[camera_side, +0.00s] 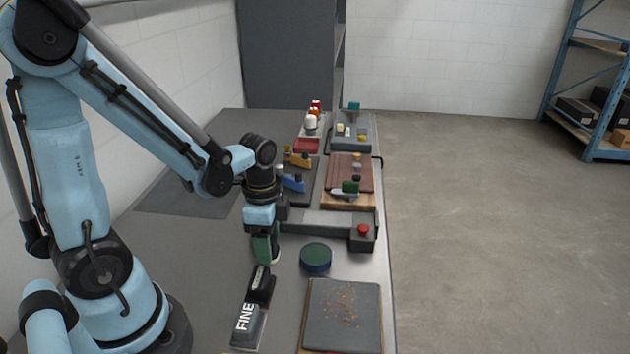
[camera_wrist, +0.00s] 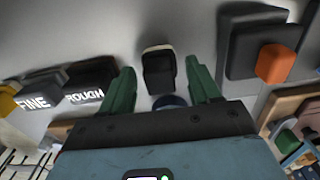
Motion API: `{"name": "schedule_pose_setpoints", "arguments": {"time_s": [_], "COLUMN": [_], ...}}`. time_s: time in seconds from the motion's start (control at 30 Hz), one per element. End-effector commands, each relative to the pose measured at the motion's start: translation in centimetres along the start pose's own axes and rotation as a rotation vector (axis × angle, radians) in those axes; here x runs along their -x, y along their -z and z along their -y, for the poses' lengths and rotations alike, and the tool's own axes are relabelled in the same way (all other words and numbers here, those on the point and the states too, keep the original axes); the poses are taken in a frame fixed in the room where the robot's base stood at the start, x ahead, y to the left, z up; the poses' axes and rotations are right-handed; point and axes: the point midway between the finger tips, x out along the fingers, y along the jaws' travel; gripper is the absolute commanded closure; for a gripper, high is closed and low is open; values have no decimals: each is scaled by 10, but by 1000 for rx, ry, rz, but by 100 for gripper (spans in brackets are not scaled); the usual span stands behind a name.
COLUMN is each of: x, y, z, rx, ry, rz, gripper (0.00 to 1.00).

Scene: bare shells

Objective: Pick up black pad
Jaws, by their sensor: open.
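The black pad (camera_wrist: 158,73) shows in the wrist view as a small dark block with a pale edge at its far end. It lies between the two green fingers of my gripper (camera_wrist: 160,68), with a gap on each side. In the side view my gripper (camera_side: 265,248) points down, low over the grey table. A pale edge shows by its fingertips there, and the rest of the pad is hidden behind them. My gripper is open and holds nothing. I cannot tell how far the fingertips are above the table.
A block marked FINE (camera_side: 246,322) stands in front of my gripper, a ROUGH block (camera_wrist: 85,88) near it. A round green-topped tin (camera_side: 315,257) is close on the right. A dark board with crumbs (camera_side: 340,330) and a red-button box (camera_side: 362,238) lie further right.

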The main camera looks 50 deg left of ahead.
Motion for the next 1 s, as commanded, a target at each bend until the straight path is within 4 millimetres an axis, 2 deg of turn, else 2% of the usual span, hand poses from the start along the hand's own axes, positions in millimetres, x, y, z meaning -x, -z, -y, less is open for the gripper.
{"name": "schedule_pose_setpoints", "arguments": {"time_s": [0.07, 0.4, 0.77, 1.0], "x": [0, 0, 0, 8], "y": [0, 0, 0, 0], "z": [0, 0, 0, 0], "rx": [0, 0, 0, 0], "ry": [0, 0, 0, 0], "rz": [0, 0, 0, 0], "gripper": [41, 93, 94, 94]}}
